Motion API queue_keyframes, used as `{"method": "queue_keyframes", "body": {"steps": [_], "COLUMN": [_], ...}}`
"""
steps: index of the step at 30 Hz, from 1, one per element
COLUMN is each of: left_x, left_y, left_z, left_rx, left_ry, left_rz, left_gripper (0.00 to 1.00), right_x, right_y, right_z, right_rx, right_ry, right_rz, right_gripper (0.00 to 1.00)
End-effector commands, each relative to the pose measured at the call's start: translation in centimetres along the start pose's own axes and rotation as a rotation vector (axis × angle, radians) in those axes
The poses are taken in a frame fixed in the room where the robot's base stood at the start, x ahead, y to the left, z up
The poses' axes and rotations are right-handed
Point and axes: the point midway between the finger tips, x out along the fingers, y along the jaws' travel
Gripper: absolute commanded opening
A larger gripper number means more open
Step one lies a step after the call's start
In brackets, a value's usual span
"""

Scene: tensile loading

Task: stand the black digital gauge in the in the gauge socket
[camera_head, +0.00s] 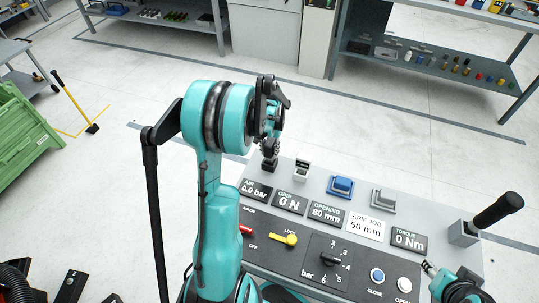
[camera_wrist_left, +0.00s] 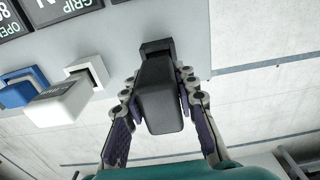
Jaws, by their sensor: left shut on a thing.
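The black digital gauge (camera_wrist_left: 160,95) is a dark block between the two fingers of my left gripper (camera_wrist_left: 158,115) in the left wrist view. The fingers are shut on its sides. Its far end meets or overlaps a black square socket (camera_wrist_left: 155,46) on the grey panel; how deep it sits I cannot tell. In the head view my left gripper (camera_head: 270,130) is above the black socket (camera_head: 269,164) at the panel's back left, and it largely hides the gauge. My right gripper (camera_head: 429,267) is at the lower right, beside the panel's buttons; its fingers are too small to read.
Right of the black socket are a white socket piece (camera_head: 302,169), a blue one (camera_head: 341,186) and a grey one (camera_head: 383,201). A black-handled lever (camera_head: 496,211) stands at the panel's right end. Labels, a yellow lever (camera_head: 285,239) and a dial (camera_head: 331,262) lie in front.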

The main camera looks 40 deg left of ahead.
Motion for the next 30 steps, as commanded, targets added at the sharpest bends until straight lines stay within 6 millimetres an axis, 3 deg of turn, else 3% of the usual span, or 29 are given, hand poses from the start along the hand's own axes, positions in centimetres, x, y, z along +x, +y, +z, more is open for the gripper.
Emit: {"method": "queue_keyframes", "body": {"steps": [3, 14, 15, 17, 26, 30], "left_x": [1.9, 2.2, 2.2, 2.1, 2.0, 0.9], "left_y": [0.0, 0.0, 0.0, 0.0, 0.0, 0.0], "left_z": [0.0, 0.0, 0.0, 0.0, 0.0, 0.0], "left_rx": [0.000, 0.000, 0.000, 0.000, 0.000, 0.000], "left_ry": [0.000, 0.000, 0.000, 0.000, 0.000, 0.000], "left_rz": [0.000, 0.000, 0.000, 0.000, 0.000, 0.000], "left_gripper": [0.00, 0.00, 0.33, 0.49, 0.49, 0.49], "right_x": [0.7, 0.9, 0.9, 0.8, 0.8, 0.3], "right_y": [0.0, 0.0, 0.0, 0.0, 0.0, 0.0], "right_z": [0.5, 0.6, 0.6, 0.6, 0.6, 0.2], "right_rx": [0.000, 0.000, 0.000, 0.000, 0.000, 0.000], "right_ry": [0.000, 0.000, 0.000, 0.000, 0.000, 0.000], "right_rz": [0.000, 0.000, 0.000, 0.000, 0.000, 0.000], "right_gripper": [0.40, 0.40, 0.40, 0.40, 0.40, 0.40]}}
